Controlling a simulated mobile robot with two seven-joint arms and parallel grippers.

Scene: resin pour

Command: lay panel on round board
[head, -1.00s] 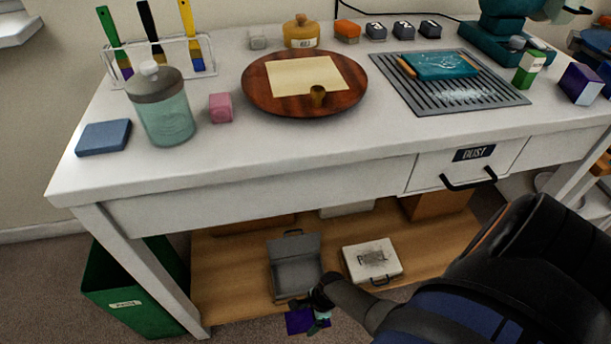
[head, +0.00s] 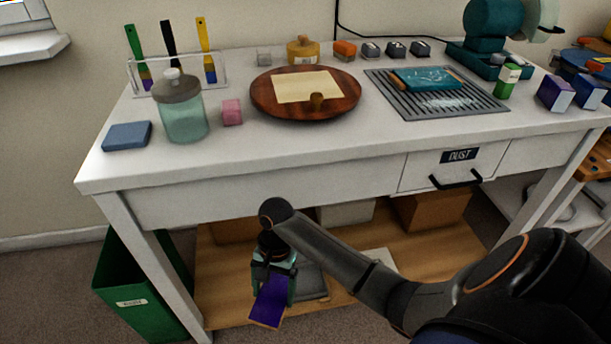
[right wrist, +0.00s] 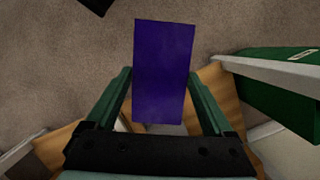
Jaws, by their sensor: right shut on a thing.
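The panel is a flat purple rectangle (head: 269,301), also seen in the right wrist view (right wrist: 164,70). My right gripper (head: 272,284) is shut on it, with a finger at each long side in the right wrist view (right wrist: 162,90). It holds the panel in front of the lower shelf, below the table top. The round board (head: 345,107) is dark reddish wood on the table top, well above and behind the gripper. My left gripper is not in view.
The table's front edge (head: 270,186) lies between panel and board. A pink block (head: 232,112) and a lidded jar (head: 183,117) stand left of the board. A slotted grille (head: 408,105) with a teal slab lies right. A green bin (head: 135,288) stands at lower left.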

